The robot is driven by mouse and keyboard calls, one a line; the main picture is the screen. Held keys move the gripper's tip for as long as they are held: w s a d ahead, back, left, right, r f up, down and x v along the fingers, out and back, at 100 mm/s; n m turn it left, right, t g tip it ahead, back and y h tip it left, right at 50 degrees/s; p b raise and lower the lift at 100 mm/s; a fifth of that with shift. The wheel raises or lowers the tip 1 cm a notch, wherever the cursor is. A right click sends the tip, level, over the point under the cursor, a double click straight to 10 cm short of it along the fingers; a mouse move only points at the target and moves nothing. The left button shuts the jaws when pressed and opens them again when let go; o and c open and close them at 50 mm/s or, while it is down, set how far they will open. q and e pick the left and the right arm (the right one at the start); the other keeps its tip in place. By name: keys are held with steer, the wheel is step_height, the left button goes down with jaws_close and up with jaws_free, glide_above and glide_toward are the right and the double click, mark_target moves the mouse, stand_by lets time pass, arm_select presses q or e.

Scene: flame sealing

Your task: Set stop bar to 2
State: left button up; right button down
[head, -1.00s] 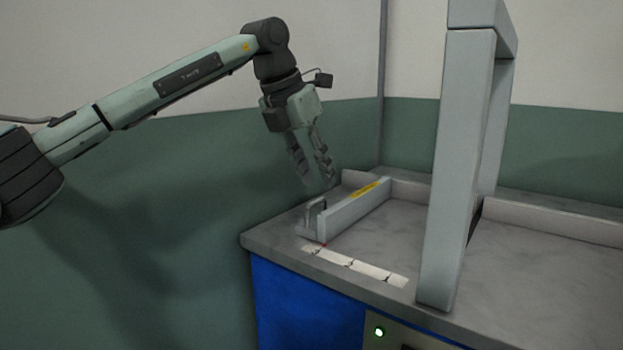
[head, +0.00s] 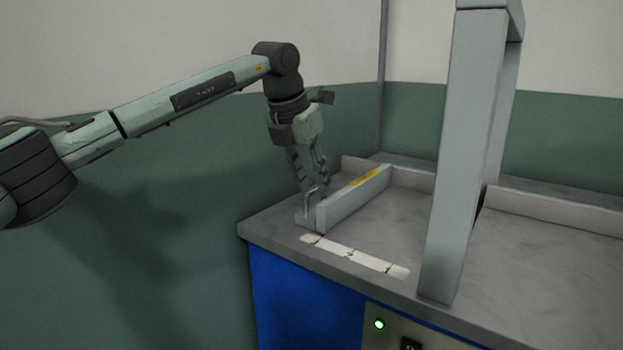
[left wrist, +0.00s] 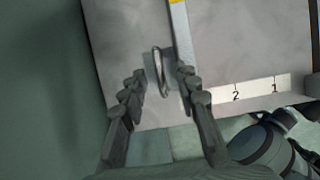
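The stop bar (head: 352,200) is a long grey bar with a yellow label, lying on the bench towards its left side. A metal loop handle (head: 308,203) stands on a plate at its near left end; it also shows in the left wrist view (left wrist: 156,72). A white scale strip (head: 353,257) runs along the bench's front edge; the left wrist view shows its marks 2 and 1 (left wrist: 253,91). The bar's near end is left of the 2. My left gripper (head: 312,184) is open, fingers pointing down on either side of the handle (left wrist: 159,75). My right gripper is out of view.
A tall grey frame (head: 462,150) stands on the bench right of the bar. A low rim (head: 530,207) runs along the bench's back. The bench top (head: 395,230) between bar and frame is clear. A green lamp (head: 379,324) glows on the front panel.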

arm_select(q)
steer(key=shift+c, duration=0.2)
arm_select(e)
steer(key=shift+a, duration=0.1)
arm_select(q)
jaws_close()
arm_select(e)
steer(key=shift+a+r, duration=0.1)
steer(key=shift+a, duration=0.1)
